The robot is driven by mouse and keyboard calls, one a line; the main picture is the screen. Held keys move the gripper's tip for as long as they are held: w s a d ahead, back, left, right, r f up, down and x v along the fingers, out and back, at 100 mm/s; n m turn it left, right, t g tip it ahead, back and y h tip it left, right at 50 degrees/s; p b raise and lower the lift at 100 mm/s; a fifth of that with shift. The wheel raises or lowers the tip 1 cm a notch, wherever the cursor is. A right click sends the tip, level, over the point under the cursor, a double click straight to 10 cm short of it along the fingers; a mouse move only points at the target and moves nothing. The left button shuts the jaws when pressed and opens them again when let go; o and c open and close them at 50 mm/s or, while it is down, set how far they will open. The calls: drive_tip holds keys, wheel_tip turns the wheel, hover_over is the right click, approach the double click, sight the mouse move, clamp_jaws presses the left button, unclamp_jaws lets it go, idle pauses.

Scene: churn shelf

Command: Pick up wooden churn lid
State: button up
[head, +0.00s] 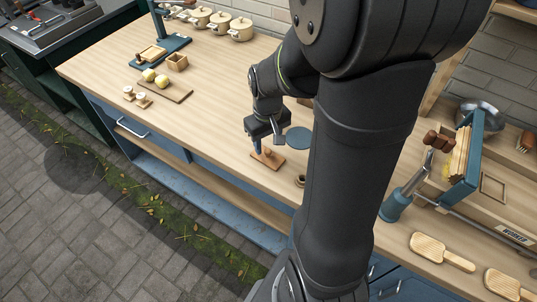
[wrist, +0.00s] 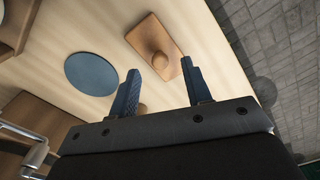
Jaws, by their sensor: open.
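A flat rectangular wooden piece with a rounded knob on top (head: 274,163) lies on the counter near its front edge; it looks like the churn lid, though I cannot be sure. In the wrist view this wooden piece (wrist: 168,62) is beyond the fingertips, with its knob showing whole. My gripper (head: 267,145) is open and empty, just above and behind the piece. In the wrist view my gripper's two blue fingers (wrist: 162,76) are spread apart. A small round wooden thing (wrist: 142,108) shows between them, partly hidden by the left finger.
A flat blue disc (head: 299,139) lies close behind my gripper. A small round cup (head: 300,181) sits near my arm. A board with yellow fruit (head: 164,88) is farther left, pots (head: 241,30) at the back, paddles (head: 440,252) at the right. The counter left of my gripper is clear.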

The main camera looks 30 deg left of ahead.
sight(268, 154)
drive_tip(key=shift+f, duration=1.25)
clamp_jaws()
